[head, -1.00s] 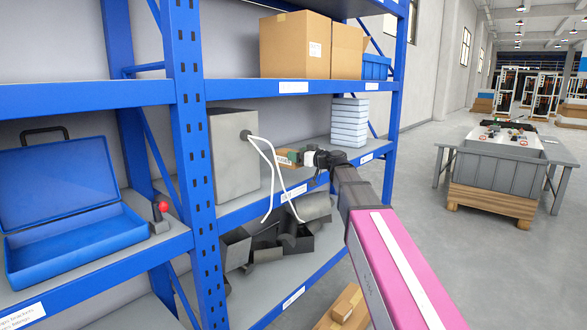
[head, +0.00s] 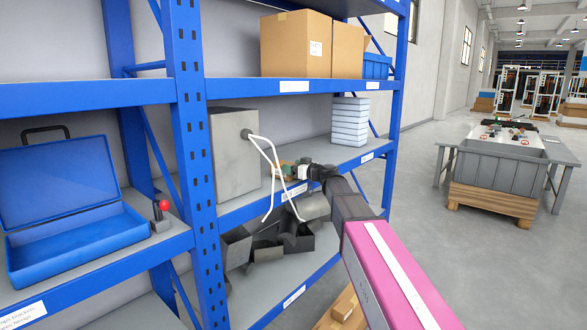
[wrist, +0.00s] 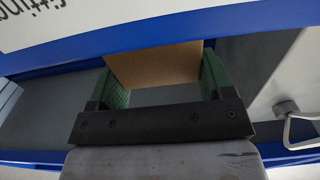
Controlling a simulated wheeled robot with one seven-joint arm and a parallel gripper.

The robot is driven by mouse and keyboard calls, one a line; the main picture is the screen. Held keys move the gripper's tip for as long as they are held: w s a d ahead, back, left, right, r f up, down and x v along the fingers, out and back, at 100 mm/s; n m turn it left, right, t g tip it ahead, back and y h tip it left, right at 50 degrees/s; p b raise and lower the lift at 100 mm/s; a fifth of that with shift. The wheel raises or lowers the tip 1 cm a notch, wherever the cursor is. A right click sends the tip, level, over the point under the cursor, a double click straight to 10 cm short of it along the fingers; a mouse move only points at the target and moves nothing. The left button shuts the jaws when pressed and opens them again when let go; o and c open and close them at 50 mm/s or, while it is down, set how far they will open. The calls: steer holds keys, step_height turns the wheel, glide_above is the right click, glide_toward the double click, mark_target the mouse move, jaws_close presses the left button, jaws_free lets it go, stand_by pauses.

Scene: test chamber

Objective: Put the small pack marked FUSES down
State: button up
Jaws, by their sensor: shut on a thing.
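The small pack (wrist: 155,63) shows as a plain tan block between the green finger pads in the wrist view; its FUSES marking is not readable. My gripper (wrist: 163,76) is shut on it, a pad touching each side. In the head view the pack (head: 284,168) is small and partly hidden by my gripper (head: 292,172). It is at the middle shelf (head: 320,157), between the grey box and the light-blue stack. I cannot tell whether the pack touches the shelf surface.
A grey box (head: 233,150) with a looped white cable (head: 268,165) stands close left of my gripper. A light-blue stack (head: 350,122) stands to the right, with bare shelf between. A blue upright (head: 190,150) stands left.

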steer(key=o, duration=1)
steer(key=shift+f, duration=0.1)
